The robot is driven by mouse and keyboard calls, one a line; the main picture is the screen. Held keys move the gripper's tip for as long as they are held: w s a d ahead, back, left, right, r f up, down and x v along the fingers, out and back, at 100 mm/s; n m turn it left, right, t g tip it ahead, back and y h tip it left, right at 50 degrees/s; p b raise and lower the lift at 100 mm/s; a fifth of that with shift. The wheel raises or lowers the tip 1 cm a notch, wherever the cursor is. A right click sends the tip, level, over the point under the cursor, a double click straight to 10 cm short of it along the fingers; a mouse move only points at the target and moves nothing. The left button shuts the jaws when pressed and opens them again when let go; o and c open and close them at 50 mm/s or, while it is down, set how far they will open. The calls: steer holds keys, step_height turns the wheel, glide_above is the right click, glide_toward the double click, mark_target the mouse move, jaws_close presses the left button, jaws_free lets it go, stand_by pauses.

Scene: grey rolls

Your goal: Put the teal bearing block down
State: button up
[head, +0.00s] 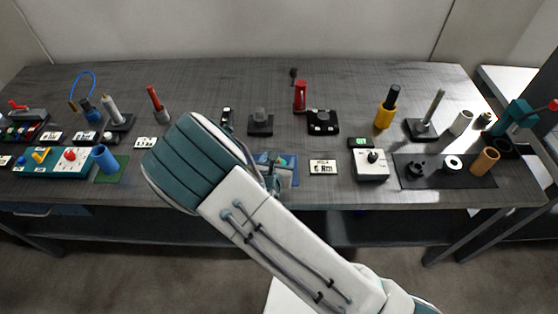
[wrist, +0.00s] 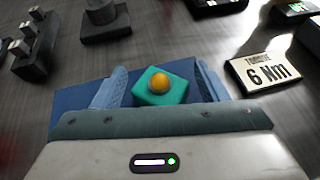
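The teal bearing block (wrist: 148,97), with an orange-yellow ball on its top, sits on a dark blue mat (wrist: 72,112) in the wrist view. My gripper (wrist: 160,72) is open, with one blue-grey finger on each side of the block. A narrow gap shows between the block and each finger. In the head view my arm hides most of the gripper and block; part of the blue mat (head: 292,181) shows at the table's front.
A "TORQUE 6 Nm" sign (wrist: 264,70) stands right of the mat. A dark block with a round post (wrist: 103,25) lies beyond it, and a dark fixture (wrist: 32,45) is at the left. Bare table separates them.

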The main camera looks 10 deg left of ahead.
steer(key=shift+o, duration=0.6)
steer(key=shift+r, duration=0.1)
steer(key=shift+r, duration=0.2)
steer(key=v, duration=1.2)
steer(key=shift+b, duration=0.4)
